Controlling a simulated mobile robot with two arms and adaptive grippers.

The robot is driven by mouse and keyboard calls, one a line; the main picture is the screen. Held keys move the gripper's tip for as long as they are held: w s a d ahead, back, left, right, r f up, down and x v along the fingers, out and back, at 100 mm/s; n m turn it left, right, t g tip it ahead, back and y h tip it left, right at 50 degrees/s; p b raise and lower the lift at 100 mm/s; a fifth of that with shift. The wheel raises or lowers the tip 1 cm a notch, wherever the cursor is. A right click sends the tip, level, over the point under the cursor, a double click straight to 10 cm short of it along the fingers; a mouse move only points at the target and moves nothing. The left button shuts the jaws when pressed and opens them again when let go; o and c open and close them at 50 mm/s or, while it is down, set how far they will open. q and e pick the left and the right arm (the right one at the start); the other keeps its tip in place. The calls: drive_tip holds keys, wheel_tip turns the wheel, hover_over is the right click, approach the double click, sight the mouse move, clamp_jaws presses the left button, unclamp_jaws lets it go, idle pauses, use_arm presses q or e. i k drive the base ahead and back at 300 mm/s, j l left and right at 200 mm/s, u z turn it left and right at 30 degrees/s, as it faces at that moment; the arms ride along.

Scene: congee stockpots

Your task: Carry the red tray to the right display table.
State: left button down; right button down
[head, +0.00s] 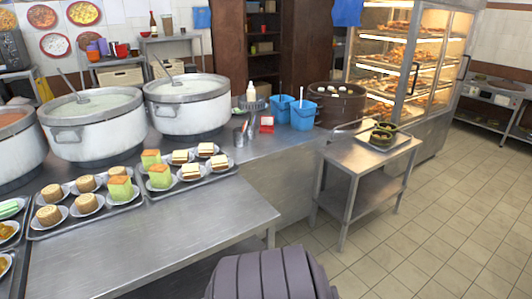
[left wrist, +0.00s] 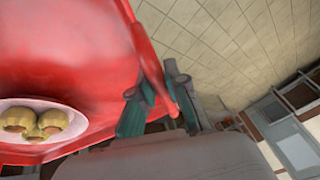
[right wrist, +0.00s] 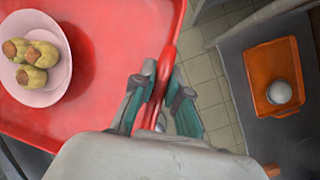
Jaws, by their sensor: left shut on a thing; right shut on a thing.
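The red tray shows in the left wrist view (left wrist: 70,55) and the right wrist view (right wrist: 115,50). A pale pink plate with several yellow-green pieces lies on it, seen in the left wrist view (left wrist: 70,122) and the right wrist view (right wrist: 66,60). My left gripper (left wrist: 162,90) is shut on the tray's rim. My right gripper (right wrist: 158,92) is shut on another part of the rim. The head view shows neither the tray nor the grippers. There, a low steel table (head: 348,152) stands at the right with a tray of dark green items (head: 382,135) on it.
A long steel counter (head: 205,215) at the left bears large pots (head: 190,110) and trays of cakes. A lit glass cabinet (head: 410,50) stands behind the low table. Tiled floor (head: 440,225) is open at the right. An orange tray (right wrist: 272,80) shows in the right wrist view.

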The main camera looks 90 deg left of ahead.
sight(158, 232)
drive_tip(key=i+u, duration=0.15)
drive_tip(key=u, duration=0.3)
drive_tip(key=i+j+u, duration=0.1)
drive_tip(key=u, duration=0.35)
drive_tip(key=i+u, duration=0.2)
drive_tip(key=u, duration=0.2)
drive_tip(key=i+l+u, duration=0.1)
drive_tip(key=u, duration=0.35)
drive_tip(key=i+l+u, duration=0.15)
drive_tip(key=u, duration=0.3)
drive_tip(key=i+l+u, duration=0.1)
drive_tip(key=u, duration=0.35)
drive_tip(key=l+u, duration=0.25)
drive_tip(key=u, duration=0.15)
drive_tip(key=i, duration=0.05)
